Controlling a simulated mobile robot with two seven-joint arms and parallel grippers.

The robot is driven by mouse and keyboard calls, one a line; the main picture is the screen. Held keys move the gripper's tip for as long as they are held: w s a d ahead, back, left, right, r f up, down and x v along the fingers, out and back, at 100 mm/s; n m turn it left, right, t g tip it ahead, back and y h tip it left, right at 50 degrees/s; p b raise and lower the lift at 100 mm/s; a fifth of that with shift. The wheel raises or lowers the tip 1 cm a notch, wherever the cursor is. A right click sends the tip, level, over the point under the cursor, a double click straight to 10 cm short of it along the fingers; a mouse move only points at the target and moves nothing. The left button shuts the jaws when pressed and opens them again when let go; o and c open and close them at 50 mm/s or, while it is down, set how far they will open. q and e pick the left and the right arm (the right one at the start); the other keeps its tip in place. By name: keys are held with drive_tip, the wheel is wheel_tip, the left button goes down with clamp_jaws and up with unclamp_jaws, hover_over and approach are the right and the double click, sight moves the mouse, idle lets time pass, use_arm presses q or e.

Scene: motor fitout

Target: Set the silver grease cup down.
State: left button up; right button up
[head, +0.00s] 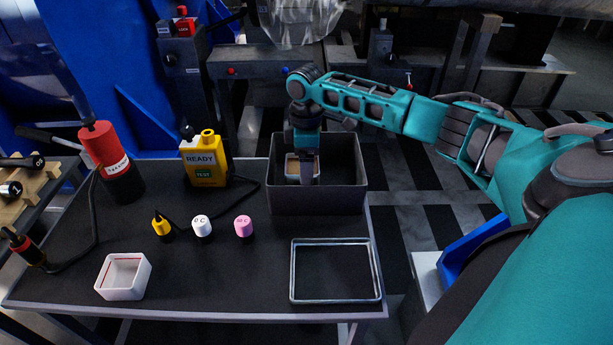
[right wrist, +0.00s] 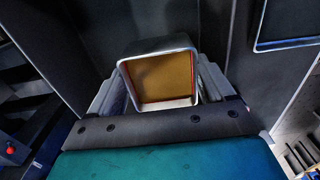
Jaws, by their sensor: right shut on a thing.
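The silver grease cup (head: 292,168) is a small square cup with a bright rim, inside the dark grey bin (head: 318,201) on the table. In the right wrist view the cup (right wrist: 160,44) shows a brown-yellow filling and a red line inside its wall. My right gripper (head: 302,178) reaches down into the bin and is shut on the cup, with a finger on each side (right wrist: 158,88). The cup's underside is hidden, so I cannot tell whether it touches the bin floor. My left gripper is not in view.
A white square cup (head: 123,278) stands at the table's front left. A silver-rimmed dark tray (head: 336,301) lies at the front right. Yellow, white (head: 202,226) and pink (head: 243,226) capped pieces stand mid-table. A yellow tester (head: 204,160) and red cylinder (head: 104,150) stand behind.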

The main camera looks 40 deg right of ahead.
wheel_tip(320, 180, down, 5)
drive_tip(key=shift+r+b, duration=0.15)
drive_tip(key=shift+b, duration=0.5)
drive_tip(key=o, duration=0.9)
wheel_tip(320, 180, up, 12)
drive_tip(key=p, duration=0.4)
drive_tip(key=shift+s+a, duration=0.1)
